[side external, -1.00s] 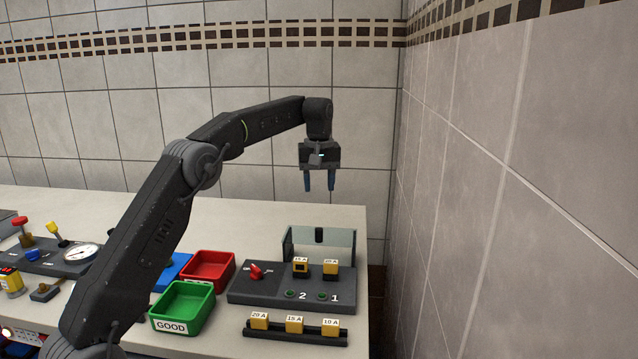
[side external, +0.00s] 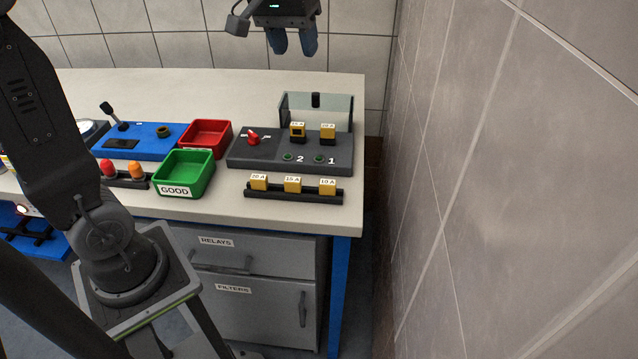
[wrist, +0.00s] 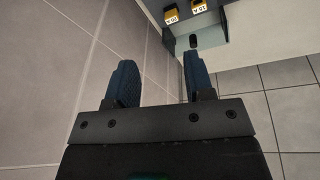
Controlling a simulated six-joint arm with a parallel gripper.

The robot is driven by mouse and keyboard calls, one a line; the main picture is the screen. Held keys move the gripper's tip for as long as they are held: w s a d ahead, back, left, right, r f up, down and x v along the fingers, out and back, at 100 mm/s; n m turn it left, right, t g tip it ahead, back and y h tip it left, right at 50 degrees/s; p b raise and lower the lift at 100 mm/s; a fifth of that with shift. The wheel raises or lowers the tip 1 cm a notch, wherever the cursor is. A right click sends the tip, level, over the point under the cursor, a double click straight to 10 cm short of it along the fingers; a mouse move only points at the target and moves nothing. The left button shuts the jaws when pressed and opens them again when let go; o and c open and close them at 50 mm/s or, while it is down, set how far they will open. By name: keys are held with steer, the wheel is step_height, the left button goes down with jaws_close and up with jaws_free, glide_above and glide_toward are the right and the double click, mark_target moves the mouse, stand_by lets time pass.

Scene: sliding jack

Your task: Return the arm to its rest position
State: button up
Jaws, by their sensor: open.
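My gripper (side external: 292,42) hangs at the top of the side external view, above and behind the fuse panel, with its blue fingers pointing down. In the wrist view my gripper (wrist: 160,85) has its two fingers apart, with nothing between them. The dark fuse panel (side external: 262,165) carries a red switch (side external: 253,138), two yellow fuses (side external: 298,133) and a raised clear cover (side external: 336,108). My gripper is well clear of the panel and touches nothing. Most of my upper arm is outside the side external view.
A black rack (side external: 295,194) holding several yellow fuses stands in front of the panel. A green GOOD bin (side external: 184,190) and a red bin (side external: 205,150) sit to its left, beside a blue device (side external: 120,152). A tiled wall (side external: 480,200) rises on the right.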

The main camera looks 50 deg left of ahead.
steer(key=s+d+f+m+t, duration=0.1)
steer(key=s+d+f+m, duration=0.1)
steer(key=s, duration=0.7)
steer(key=s+d+f+m+t, duration=0.1)
steer(key=s+d+f+m, duration=0.2)
steer(key=s+f, duration=0.4)
steer(key=shift+s+d+t+h, duration=0.3)
steer(key=shift+s+d, duration=0.55)
steer(key=shift+s, duration=0.05)
